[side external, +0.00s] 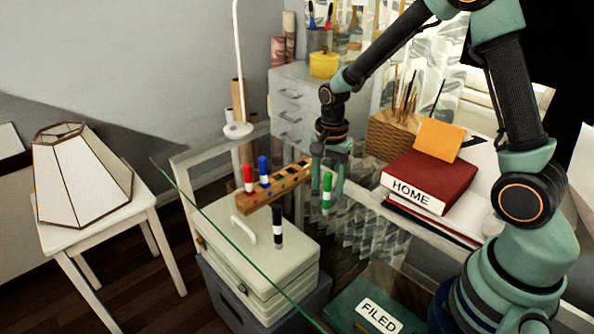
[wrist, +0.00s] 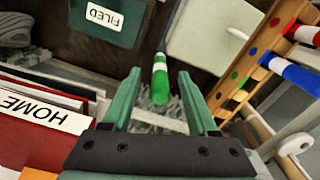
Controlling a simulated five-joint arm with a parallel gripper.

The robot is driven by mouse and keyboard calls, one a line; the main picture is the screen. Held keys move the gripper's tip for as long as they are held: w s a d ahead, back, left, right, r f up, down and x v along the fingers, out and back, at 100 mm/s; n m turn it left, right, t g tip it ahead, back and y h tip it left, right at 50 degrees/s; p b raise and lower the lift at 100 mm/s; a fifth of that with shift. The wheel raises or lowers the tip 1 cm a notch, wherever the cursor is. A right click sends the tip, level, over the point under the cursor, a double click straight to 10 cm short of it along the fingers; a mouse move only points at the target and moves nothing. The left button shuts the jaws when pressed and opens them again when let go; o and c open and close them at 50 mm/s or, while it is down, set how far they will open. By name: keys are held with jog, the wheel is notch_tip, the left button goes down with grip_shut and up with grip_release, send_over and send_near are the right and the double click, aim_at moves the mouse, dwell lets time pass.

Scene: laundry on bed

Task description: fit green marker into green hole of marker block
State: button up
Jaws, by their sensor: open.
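The green marker (side external: 327,193) stands upright on the glass tabletop, with a white band around it. In the wrist view the green marker (wrist: 160,84) shows between my fingers, with a gap on each side. My gripper (side external: 329,180) is open, pointing down around the marker's upper part; how deep the marker sits between the fingers is hard to tell. The wooden marker block (side external: 262,197) lies to the left of my gripper. The block (wrist: 245,82) shows coloured marks by its holes, including green ones, in the wrist view. A red marker (side external: 248,178) and a blue marker (side external: 264,172) stand in it.
A black marker (side external: 278,228) stands in front of the block. A red HOME book (side external: 430,178) with an orange card on it lies to the right. A wooden pencil holder (side external: 393,135) is behind. A green FILED folder (side external: 345,312) is near the front.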

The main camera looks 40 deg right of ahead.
jog(key=shift+f, duration=0.5)
grip_shut()
jog(key=shift+r, duration=0.2)
